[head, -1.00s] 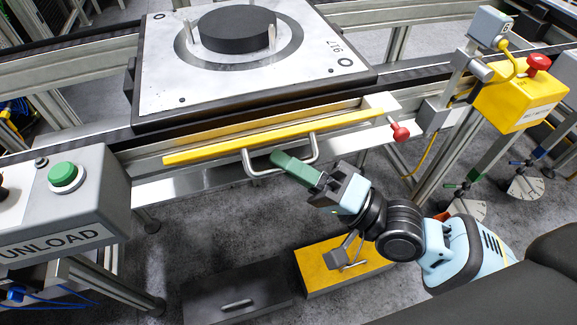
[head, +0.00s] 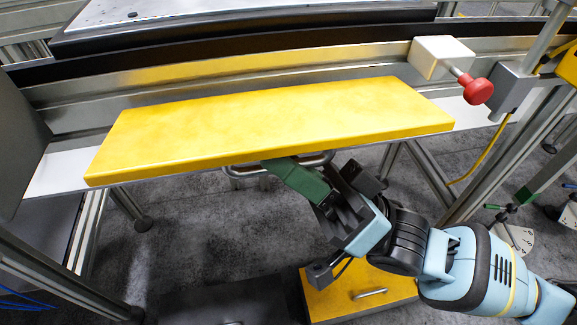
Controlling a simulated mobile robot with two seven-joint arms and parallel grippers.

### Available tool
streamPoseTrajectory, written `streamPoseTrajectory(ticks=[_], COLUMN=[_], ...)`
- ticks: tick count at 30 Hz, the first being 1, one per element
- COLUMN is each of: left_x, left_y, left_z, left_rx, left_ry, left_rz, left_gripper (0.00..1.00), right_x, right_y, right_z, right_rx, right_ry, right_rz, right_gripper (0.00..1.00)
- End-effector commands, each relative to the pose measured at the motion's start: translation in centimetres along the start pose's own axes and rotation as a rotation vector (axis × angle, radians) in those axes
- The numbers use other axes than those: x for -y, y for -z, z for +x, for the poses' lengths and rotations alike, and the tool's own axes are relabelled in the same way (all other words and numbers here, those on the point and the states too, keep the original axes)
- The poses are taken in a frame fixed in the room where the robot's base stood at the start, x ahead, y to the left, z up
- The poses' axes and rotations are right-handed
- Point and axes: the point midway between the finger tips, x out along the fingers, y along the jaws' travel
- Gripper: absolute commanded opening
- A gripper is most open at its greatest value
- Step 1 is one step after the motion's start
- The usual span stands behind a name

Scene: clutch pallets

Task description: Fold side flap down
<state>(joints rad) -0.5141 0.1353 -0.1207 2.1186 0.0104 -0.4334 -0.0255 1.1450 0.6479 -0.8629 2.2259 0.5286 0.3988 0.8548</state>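The side flap (head: 270,125) is a yellow panel along the near side of the conveyor, its broad upper face showing. Its metal handle (head: 240,174) sits below the front edge. My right gripper (head: 280,172) reaches in from the right, its green fingers at the handle, just under the flap's front edge. The fingers overlap in this view and cover part of the handle, so I cannot tell whether they grip it. My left gripper is out of view.
A white block with a red knob (head: 478,90) stands at the flap's right end. A metal rail (head: 230,75) runs behind the flap. Metal frame legs (head: 420,170) stand at right. A yellow box (head: 345,295) and a dark box (head: 240,302) lie below.

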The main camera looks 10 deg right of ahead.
Motion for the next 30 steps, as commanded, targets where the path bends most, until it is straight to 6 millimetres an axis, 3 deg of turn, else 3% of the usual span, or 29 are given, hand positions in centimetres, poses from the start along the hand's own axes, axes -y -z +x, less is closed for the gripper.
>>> streamPoseTrajectory(ticks=[9, 24, 25, 30], left_x=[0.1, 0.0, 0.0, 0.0], left_y=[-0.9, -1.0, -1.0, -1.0], left_z=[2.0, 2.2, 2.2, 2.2], left_rx=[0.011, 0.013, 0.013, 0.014], left_ry=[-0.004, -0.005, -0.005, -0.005], left_rz=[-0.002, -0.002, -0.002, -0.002], left_gripper=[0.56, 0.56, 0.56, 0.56], right_x=[-0.7, -0.7, -0.7, -0.7], right_y=[-0.5, -0.4, -0.4, -0.4], right_z=[-0.5, -0.4, -0.4, -0.4], right_rx=[-0.001, -0.001, -0.001, -0.001], right_ry=[0.079, 0.093, 0.093, 0.093], right_rz=[-0.079, -0.093, -0.093, -0.092], right_gripper=[0.00, 0.00, 0.12, 0.33])
